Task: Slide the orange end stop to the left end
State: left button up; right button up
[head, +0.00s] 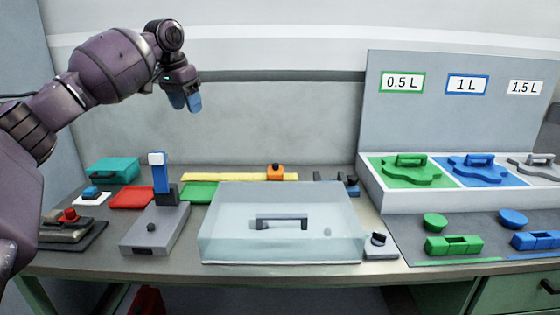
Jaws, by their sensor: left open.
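The orange end stop (276,172) has a dark knob on top and sits near the right end of a yellow rail (225,177) at the back of the bench. Most of the rail's length lies to the left of the stop. My left gripper (186,102) is open and empty, high above the bench, up and to the left of the stop, with its blue fingertips pointing down. My right gripper is not in view.
A clear box (283,250) with a grey handle stands in front of the rail. A grey device with a blue upright lever (160,172) stands left of it. A teal case (112,170) lies further left. Green and blue parts fill the right side.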

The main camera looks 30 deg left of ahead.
aim_at(275, 173)
jog(key=i, duration=1.35)
